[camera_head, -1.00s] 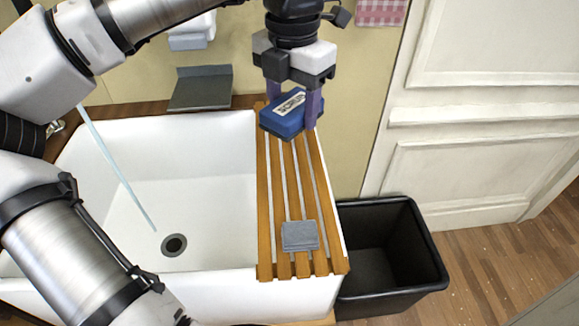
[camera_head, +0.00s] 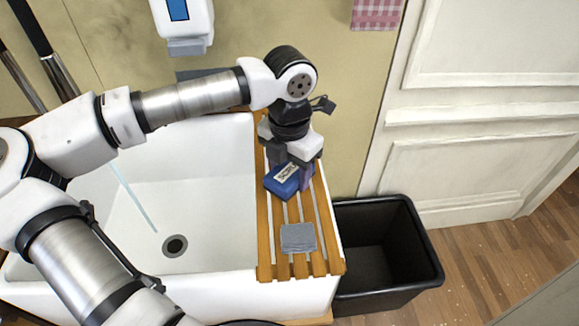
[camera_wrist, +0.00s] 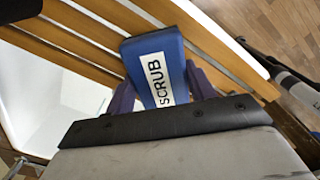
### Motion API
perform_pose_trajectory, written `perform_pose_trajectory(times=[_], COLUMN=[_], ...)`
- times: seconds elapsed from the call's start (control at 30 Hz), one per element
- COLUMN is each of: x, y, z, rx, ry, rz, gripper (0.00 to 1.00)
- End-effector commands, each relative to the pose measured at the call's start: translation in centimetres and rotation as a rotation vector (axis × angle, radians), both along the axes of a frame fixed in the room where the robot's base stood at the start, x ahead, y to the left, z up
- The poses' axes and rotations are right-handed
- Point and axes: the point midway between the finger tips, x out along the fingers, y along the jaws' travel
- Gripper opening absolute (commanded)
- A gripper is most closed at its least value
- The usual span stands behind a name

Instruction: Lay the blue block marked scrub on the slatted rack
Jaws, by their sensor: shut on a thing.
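The blue block (camera_head: 283,184) carries a white label reading SCRUB, which shows clearly in the wrist view (camera_wrist: 156,66). My gripper (camera_head: 291,175) is shut on it, with one purple finger on each side. It also shows in the wrist view (camera_wrist: 163,88). The slatted rack (camera_head: 265,235), of wooden bars, lies across the right side of the white sink. The block is over the rack's middle to far part, low and close to the slats. I cannot tell whether its underside touches them.
A grey folded cloth or pad (camera_head: 298,238) lies on the rack's near end. The white sink basin (camera_head: 210,150) is left of the rack. A black open bin (camera_head: 380,255) stands on the floor at right. A dispenser (camera_head: 183,25) hangs on the wall.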

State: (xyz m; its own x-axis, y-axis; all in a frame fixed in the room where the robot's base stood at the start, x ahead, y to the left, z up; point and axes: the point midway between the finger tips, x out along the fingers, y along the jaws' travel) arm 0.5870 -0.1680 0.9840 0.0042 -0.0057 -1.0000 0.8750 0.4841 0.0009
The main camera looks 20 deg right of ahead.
Motion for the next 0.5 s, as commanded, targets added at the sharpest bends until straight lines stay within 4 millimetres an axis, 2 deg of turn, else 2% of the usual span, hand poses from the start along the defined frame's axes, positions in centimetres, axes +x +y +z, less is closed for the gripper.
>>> perform_pose_trajectory(times=[0.27,0.3,0.47,0.5], x=[0.01,0.01,0.0,0.01], y=[0.01,0.01,0.02,0.01], z=[-0.46,-0.43,-0.31,-0.31], rx=[0.001,0.001,0.001,0.001], ry=[0.0,0.0,0.0,0.0], rz=[0.0,0.0,0.0,0.0], gripper=[0.36,0.55,0.76,0.76])
